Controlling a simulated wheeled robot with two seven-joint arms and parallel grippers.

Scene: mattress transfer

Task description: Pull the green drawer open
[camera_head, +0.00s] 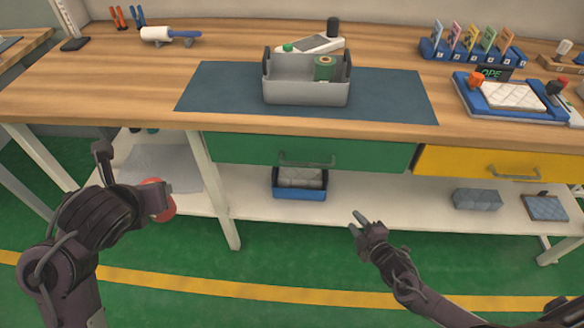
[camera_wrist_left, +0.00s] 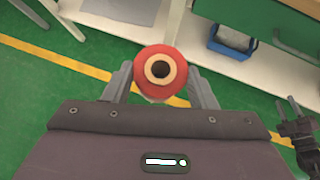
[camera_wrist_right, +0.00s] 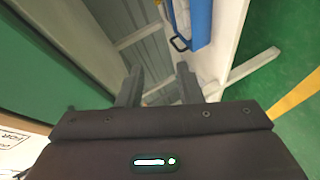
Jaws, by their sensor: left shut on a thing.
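The green drawer (camera_head: 235,150) is under the front edge of the bench, its front flush below the top, so it looks closed. Its grey bar handle (camera_head: 306,161) is at the middle of the front. My right gripper (camera_head: 358,220) is in front of the bench, below and to the right of the handle, apart from it. Its fingers are apart and empty in the right wrist view (camera_wrist_right: 158,86). My left gripper (camera_head: 160,197) is shut on a red round thing with a pale ring and dark centre (camera_wrist_left: 160,70), left of the drawer.
A yellow drawer (camera_head: 460,160) is to the right. A grey caddy (camera_head: 305,92) stands on the dark mat (camera_head: 210,95) above. A white bench leg (camera_head: 213,190) is near my left gripper.

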